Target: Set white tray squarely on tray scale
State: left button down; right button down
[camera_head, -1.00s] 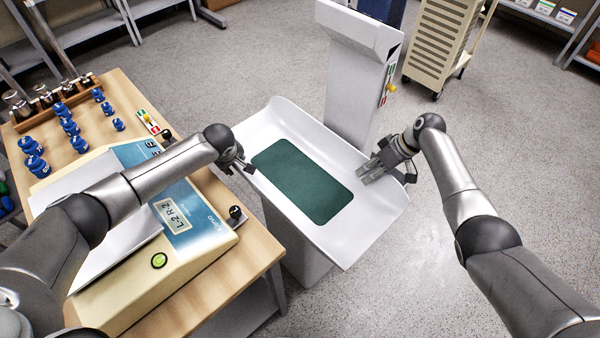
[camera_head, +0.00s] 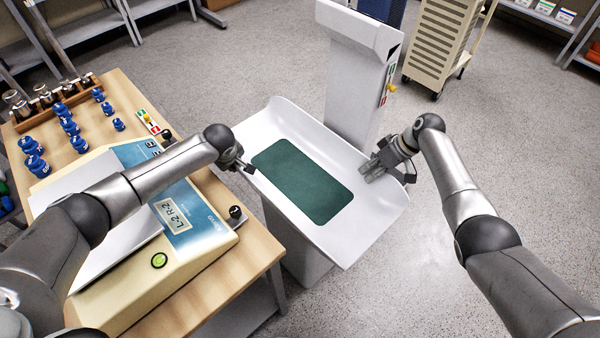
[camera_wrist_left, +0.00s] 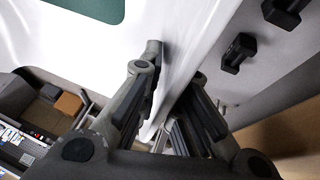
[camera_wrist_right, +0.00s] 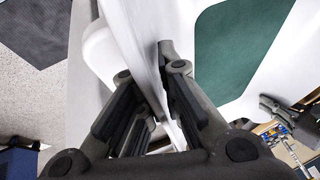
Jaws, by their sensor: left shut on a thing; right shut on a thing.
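The white tray (camera_head: 345,245) has raised, curved walls and a green mat (camera_head: 300,180) in its floor. It is over a white pedestal (camera_head: 300,245) in the middle of the head view; I cannot tell whether it rests on it. My left gripper (camera_head: 243,168) is shut on the tray's left wall, which runs between its fingers in the left wrist view (camera_wrist_left: 175,75). My right gripper (camera_head: 370,168) is shut on the right wall, between its fingers in the right wrist view (camera_wrist_right: 150,65). A cream machine with a flat plate (camera_head: 120,240), perhaps the tray scale, stands left of the tray.
The wooden table (camera_head: 225,275) carries the cream machine, several blue weights (camera_head: 70,127) and a wooden rack (camera_head: 50,100). Black knobs (camera_head: 236,212) are close to my left gripper. A white post (camera_head: 360,75) rises behind the tray. The floor (camera_head: 480,150) at right is clear.

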pick_arm(q)
jog(key=shift+r, duration=0.2)
pick_arm(e)
jog(key=shift+w+r, duration=0.1)
jog(key=shift+r, duration=0.05)
